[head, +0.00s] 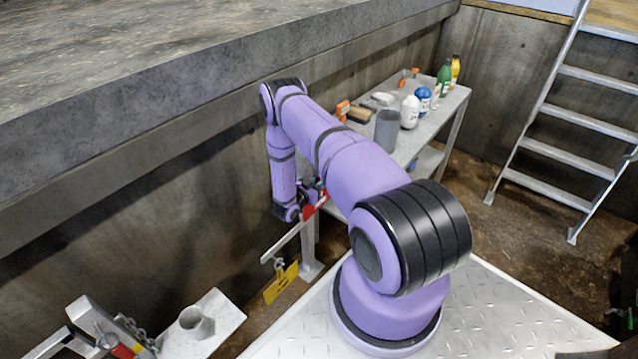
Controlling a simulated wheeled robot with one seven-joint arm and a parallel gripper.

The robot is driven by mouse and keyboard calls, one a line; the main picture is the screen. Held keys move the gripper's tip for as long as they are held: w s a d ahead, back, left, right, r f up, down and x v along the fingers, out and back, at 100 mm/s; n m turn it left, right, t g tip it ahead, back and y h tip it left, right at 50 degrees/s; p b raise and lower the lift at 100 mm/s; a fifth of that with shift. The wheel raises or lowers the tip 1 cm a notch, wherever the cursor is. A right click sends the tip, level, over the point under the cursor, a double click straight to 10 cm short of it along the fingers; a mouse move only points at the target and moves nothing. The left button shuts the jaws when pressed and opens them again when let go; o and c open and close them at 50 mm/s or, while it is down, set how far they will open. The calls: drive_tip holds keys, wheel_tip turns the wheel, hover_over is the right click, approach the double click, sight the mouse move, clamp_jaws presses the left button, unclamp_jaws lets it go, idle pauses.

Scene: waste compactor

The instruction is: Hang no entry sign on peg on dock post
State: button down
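My arm reaches from its base out to the left, and its wrist bends down. My gripper (314,188) is small here and partly hidden by the arm, so its fingers cannot be made out. A red and white piece (314,207) shows just below the gripper, perhaps part of the no entry sign; I cannot tell whether it is held. A grey bar (285,241) slopes from there down to the left. A yellow sign (281,283) hangs from a clip at the bar's lower end. I cannot make out a separate peg.
A grey bench (446,112) with bottles, a grey cup (387,130) and tools stands behind the arm. A concrete ledge (200,75) overhangs at left. Metal steps (575,120) stand at right. Grey metal equipment (205,325) is at lower left.

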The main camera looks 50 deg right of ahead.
drive_tip(key=c, duration=0.9)
unclamp_jaws()
drive_tip(key=a, duration=1)
drive_tip(key=shift+s+a, duration=0.3)
drive_tip(key=shift+a, duration=0.1)
drive_tip(key=shift+s, duration=0.15)
